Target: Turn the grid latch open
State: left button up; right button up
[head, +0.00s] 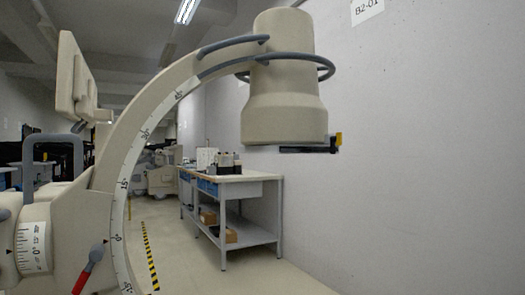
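A beige C-arm machine fills the left and middle of the head view, with a large cylindrical head (284,95) at the upper end of its curved arm (136,142). A dark flat plate (305,150) sits under the right side of the head's lower rim and sticks out past it. A small yellow and black piece (338,141), which looks like the grid latch, stands at the plate's right end. It is too small to tell its turn position. Neither of my grippers is in view.
A red-handled lever (85,275) and a grey loop handle (53,138) are on the machine at left. A workbench (245,178) with bottles and boxes stands behind, against the grey wall (430,150). Floor is clear right of the striped tape (149,255).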

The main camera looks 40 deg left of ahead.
aim_at(337, 139)
jog(key=k+j+u, duration=0.1)
jog(key=u, duration=0.25)
jog(key=j+u, duration=0.1)
jog(key=u, duration=0.25)
jog(key=k+j, duration=0.05)
